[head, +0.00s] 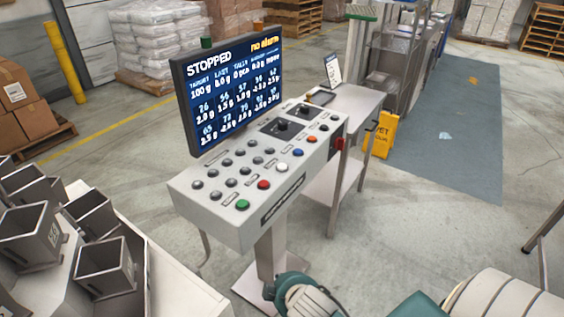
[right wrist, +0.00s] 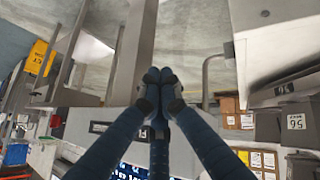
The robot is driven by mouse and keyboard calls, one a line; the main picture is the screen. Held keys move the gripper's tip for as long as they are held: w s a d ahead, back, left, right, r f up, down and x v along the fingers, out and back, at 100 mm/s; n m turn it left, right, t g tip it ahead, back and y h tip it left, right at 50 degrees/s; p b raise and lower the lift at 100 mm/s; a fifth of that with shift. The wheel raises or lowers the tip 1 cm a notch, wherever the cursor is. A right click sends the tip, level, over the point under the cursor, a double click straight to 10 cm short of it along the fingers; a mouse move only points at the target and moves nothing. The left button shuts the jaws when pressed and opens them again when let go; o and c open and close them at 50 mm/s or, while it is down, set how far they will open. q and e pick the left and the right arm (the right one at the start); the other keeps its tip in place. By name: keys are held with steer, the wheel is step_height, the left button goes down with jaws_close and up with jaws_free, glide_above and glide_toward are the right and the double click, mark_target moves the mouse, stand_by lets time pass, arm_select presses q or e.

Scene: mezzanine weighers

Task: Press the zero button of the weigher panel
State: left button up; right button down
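The weigher panel (head: 240,200) is a light grey sloped console on a post, with rows of dark buttons and several coloured ones. Green (head: 242,204), red (head: 263,184), white (head: 281,167) and blue (head: 298,152) buttons run along its front edge. The labels are too small to read, so I cannot tell which is the zero button. The screen (head: 228,90) above shows "STOPPED" and "no alarm". My right gripper (right wrist: 160,75) has its dark fingers together, with nothing visible between them. In the right wrist view the console and screen (right wrist: 135,172) lie behind the fingers. My left gripper is not in view.
Weigher buckets (head: 105,267) stand at the lower left. A steel side table (head: 345,105) stands right behind the panel, with a yellow wet-floor sign (head: 383,135) beyond it. Open floor lies to the right of the panel.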

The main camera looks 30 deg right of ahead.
steer(key=w+r+n+t, duration=0.2)
steer(key=w+r+t, duration=0.1)
steer(key=w+r, duration=0.2)
steer(key=w+r+n+t, duration=0.2)
steer(key=w+r, duration=0.4)
steer(key=r, duration=0.4)
steer(key=w+r+n+t, duration=0.3)
steer(key=w+r+t, duration=0.1)
steer(key=r, duration=0.3)
steer(key=shift+w+a+r+y, duration=0.1)
steer(key=shift+w+r+y, duration=0.25)
steer(key=shift+w, duration=0.3)
steer(key=w+a+r+n+g+y, duration=0.1)
steer(key=w+a+r+n+y, duration=0.2)
steer(key=a+r+n+y, duration=0.65)
steer(key=w+a+r+n+g+y, duration=0.1)
steer(key=w+a+r+n+y, duration=0.2)
steer(key=n, duration=1.1)
steer(key=w+d+f+n+g+h, duration=0.35)
steer(key=d+f+n, duration=0.25)
steer(key=d, duration=0.3)
steer(key=d+f+g+h, duration=0.1)
steer(key=d+h, duration=0.6)
steer(key=d, duration=1.4)
steer(key=shift+s+d+f+g+p, duration=0.2)
steer(key=shift+s+g+p, duration=0.1)
steer(key=shift+g, duration=0.35)
